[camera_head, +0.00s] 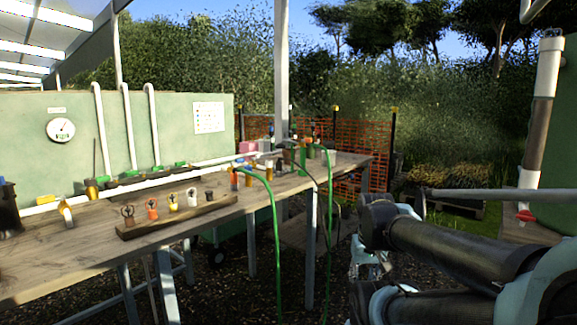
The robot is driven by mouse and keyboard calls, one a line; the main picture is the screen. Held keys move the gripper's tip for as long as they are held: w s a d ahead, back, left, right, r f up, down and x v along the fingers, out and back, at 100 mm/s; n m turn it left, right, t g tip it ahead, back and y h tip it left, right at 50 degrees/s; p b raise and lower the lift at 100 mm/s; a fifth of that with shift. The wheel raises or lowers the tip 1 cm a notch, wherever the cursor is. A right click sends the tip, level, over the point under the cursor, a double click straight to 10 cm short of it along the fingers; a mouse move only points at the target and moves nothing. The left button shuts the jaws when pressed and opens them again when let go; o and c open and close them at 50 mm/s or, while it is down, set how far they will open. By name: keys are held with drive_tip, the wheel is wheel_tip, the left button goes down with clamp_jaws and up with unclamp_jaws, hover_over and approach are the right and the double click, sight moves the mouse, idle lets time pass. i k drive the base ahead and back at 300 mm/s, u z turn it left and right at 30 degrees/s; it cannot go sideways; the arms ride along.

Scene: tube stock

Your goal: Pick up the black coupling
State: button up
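A wooden board (180,217) on the workbench carries a short row of small fittings. A small black piece (209,196) stands at its right end and looks like the black coupling, though it is too small to be sure. My arm reaches in from the lower right, well to the right of the bench and apart from the board. Its end, apparently my gripper (368,268), is dark and partly hidden by arm links. I cannot make out its fingers or anything held.
The row also has a dark brownish fitting (129,213), an orange one (152,209), a yellow one (173,203) and a pale one (192,198). Green hoses (276,235) hang off the bench's front edge. More fittings crowd its far end. A pipe post (543,100) stands at right.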

sight(279, 163)
drive_tip(key=u, duration=0.2)
drive_tip(key=i, duration=0.85)
drive_tip(key=u, duration=0.3)
